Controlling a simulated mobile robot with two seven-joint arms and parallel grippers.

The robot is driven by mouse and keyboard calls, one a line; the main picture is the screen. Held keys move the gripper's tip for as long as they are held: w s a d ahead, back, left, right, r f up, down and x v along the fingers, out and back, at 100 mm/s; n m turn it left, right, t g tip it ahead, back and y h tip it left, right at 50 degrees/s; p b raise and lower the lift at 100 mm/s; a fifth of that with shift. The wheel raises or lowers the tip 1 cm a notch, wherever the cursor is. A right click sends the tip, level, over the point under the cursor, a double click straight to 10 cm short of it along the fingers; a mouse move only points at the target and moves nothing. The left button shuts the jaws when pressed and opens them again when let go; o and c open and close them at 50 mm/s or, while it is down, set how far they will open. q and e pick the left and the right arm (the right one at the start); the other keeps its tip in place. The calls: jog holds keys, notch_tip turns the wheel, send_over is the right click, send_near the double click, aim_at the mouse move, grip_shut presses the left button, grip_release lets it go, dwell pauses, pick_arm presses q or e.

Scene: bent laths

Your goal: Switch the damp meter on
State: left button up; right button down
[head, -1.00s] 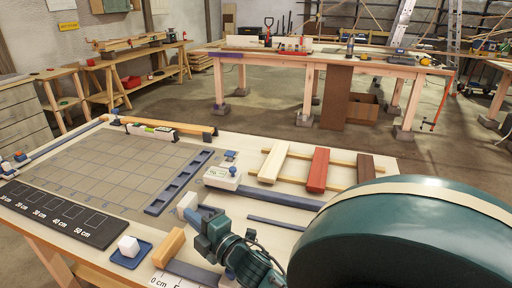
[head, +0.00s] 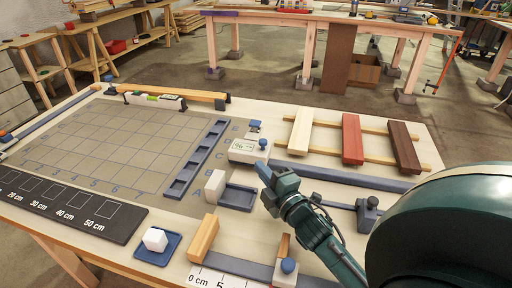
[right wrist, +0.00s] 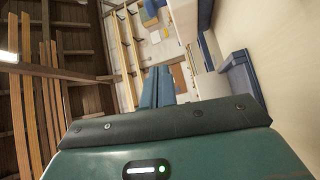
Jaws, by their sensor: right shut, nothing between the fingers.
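The damp meter (head: 243,151) is a white box with a small display on top and a blue knob (head: 263,143) at its right end. It stands on the bench right of the slotted blue strip. Dark marks like digits show on the display, too small to read surely. My right gripper (head: 262,168) is shut and empty, its blue fingertips just in front of the meter's right end, close below the knob in the picture. I cannot tell whether they touch. Its fingers also show in the right wrist view (right wrist: 157,88). My left gripper is not in view.
A wooden block (head: 203,238) is nearer. Behind the gripper lies a long blue bar (head: 335,177); laths (head: 352,139) rest on rails beyond. The gridded board (head: 120,145) is clear.

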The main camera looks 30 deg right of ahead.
aim_at(259, 155)
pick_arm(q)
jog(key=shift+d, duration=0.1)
pick_arm(e)
jog(key=shift+d, duration=0.15)
jog(key=w+d, duration=0.1)
jog(key=w, duration=0.2)
jog(key=w+d+p, duration=0.1)
jog(key=w, duration=0.1)
jog(key=w+d, duration=0.1)
jog(key=w, duration=0.2)
jog(key=shift+w+d+p, duration=0.3)
jog(key=shift+w+p, duration=0.05)
jog(key=shift+p, duration=0.05)
jog(key=shift+s+d, duration=0.1)
jog(key=shift+d, duration=0.2)
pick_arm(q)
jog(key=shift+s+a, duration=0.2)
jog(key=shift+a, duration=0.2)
